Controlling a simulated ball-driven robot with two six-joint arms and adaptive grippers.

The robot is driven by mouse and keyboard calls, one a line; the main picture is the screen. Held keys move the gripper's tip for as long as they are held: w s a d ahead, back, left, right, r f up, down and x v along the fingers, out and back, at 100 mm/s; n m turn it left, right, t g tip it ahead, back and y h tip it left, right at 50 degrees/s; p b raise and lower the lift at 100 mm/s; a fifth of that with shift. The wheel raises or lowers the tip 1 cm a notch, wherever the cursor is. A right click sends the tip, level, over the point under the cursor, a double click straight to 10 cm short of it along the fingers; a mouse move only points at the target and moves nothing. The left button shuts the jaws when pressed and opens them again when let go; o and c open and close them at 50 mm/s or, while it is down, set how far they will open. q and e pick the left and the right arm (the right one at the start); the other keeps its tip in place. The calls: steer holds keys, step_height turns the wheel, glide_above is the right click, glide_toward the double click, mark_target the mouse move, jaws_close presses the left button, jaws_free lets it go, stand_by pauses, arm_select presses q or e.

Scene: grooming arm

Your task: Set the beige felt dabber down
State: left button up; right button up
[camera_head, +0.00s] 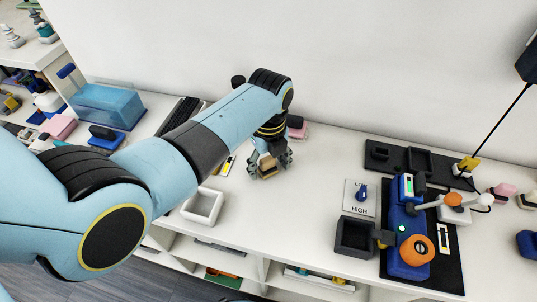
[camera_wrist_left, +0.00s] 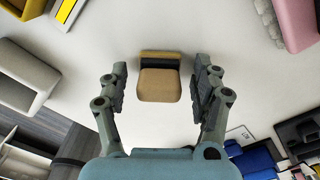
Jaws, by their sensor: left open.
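The beige felt dabber (camera_wrist_left: 160,84) has a tan block with a dark band and a beige pad. It stands on the white table between the open fingers of my left gripper (camera_wrist_left: 160,92), with a gap on each side in the left wrist view. In the head view the dabber (camera_head: 267,167) shows between the fingertips of the left gripper (camera_head: 271,165), at the table surface. Part of it is hidden by the fingers there. My right gripper is not in view.
A white open tray (camera_head: 203,206) lies left of the dabber. A pink object (camera_head: 298,131) is just behind the gripper. A LOW/HIGH dial plate (camera_head: 360,197) and a blue machine (camera_head: 408,240) stand to the right. The table between dabber and dial is clear.

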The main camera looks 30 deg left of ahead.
mark_target(269, 158)
arm_select(q)
step_height(269, 158, up, 11)
steer(key=shift+w+r+p, duration=0.1)
steer(key=shift+w+p, duration=0.05)
steer(key=shift+p, duration=0.65)
steer(key=shift+r, duration=0.45)
